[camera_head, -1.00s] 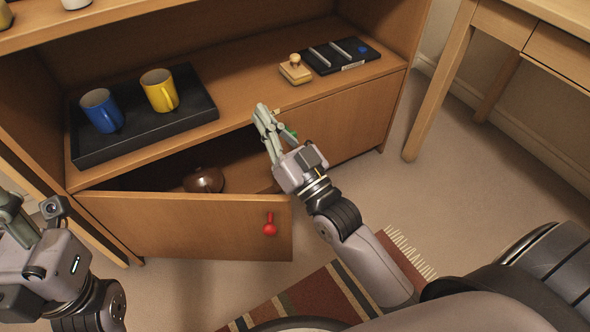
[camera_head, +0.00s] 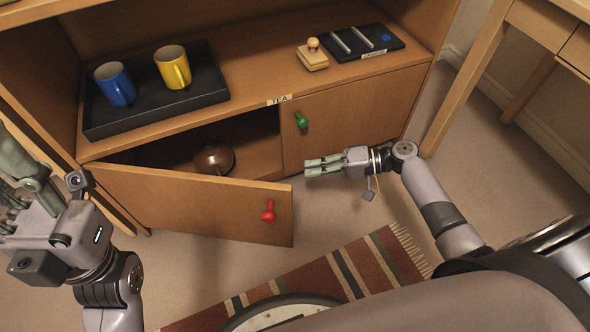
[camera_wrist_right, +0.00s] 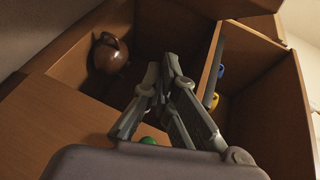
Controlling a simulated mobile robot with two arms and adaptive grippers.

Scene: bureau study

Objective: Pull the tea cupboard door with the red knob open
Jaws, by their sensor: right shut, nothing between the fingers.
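The tea cupboard door (camera_head: 200,199) with the red knob (camera_head: 268,211) stands partly open, swung out on its left side hinge. A brown teapot (camera_head: 214,158) shows inside the cupboard; it also shows in the right wrist view (camera_wrist_right: 109,52). My right gripper (camera_head: 308,167) is shut and empty, just right of the open door's free edge and in front of the closed door (camera_head: 345,118) with the green knob (camera_head: 301,120). It does not touch the red knob. My left gripper (camera_head: 15,165) is at the left edge, partly cut off; its fingertips are unclear.
A black tray (camera_head: 130,125) with a blue mug (camera_head: 115,84) and a yellow mug (camera_head: 172,67) sits on the shelf above. A wooden stamp (camera_head: 313,56) and a dark organiser (camera_head: 385,43) lie right. A striped rug (camera_head: 350,268) covers the floor; a desk leg stands right.

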